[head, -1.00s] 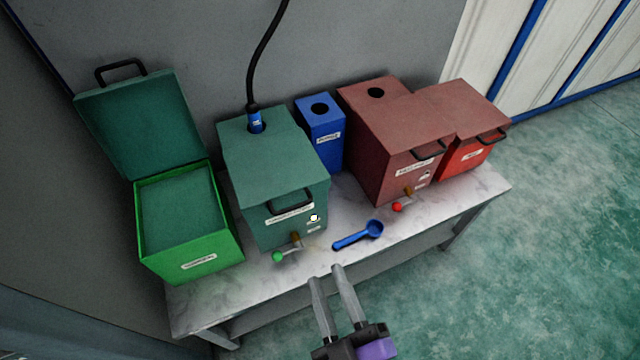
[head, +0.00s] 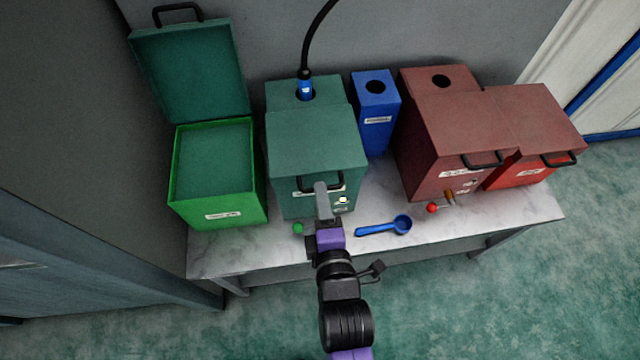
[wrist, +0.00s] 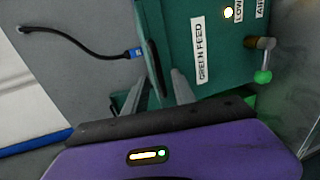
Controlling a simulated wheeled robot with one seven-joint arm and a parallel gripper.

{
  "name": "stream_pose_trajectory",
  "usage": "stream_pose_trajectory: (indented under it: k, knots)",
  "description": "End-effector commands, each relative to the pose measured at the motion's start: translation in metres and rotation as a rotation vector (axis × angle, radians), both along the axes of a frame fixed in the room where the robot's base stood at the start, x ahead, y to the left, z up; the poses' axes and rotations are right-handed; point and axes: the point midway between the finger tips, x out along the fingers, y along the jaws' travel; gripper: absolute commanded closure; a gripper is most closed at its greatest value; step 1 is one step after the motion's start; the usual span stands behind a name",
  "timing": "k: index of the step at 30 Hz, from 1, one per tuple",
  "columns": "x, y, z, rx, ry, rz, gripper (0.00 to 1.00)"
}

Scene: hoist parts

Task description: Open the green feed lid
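The dark green feed box labelled GREEN FEED in the wrist view (wrist: 200,50) stands on the bench, its green feed lid (head: 315,140) shut and flat. A black handle (head: 335,180) sits at the lid's front edge; it also shows in the wrist view (wrist: 153,65). My gripper (head: 320,186) is right at the handle, in front of the box. In the wrist view, my gripper's fingers (wrist: 157,92) are apart, one on each side of the handle. I cannot tell whether either finger touches it. In the head view the fingers overlap and hide part of the handle.
A black hose with a blue plug (head: 305,90) enters the box's top behind the lid. A bright green bin (head: 218,215) with its lid raised stands close on the left. A blue box (head: 376,128), red boxes (head: 445,130) and a blue scoop (head: 385,228) are on the right.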

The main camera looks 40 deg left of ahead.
Motion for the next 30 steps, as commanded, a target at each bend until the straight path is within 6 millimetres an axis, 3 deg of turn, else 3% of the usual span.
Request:
stream_pose_trajectory:
  k: [7, 18, 23, 30]
  knots:
    - [0.018, 0.022, -0.006, 0.001, 0.001, 0.001, 0.68]
    - [0.022, 0.026, -0.007, 0.001, 0.001, 0.0, 0.68]
    - [0.022, 0.026, -0.007, 0.001, 0.001, 0.0, 0.98]
    - [0.022, 0.026, -0.007, 0.001, 0.001, 0.0, 1.0]
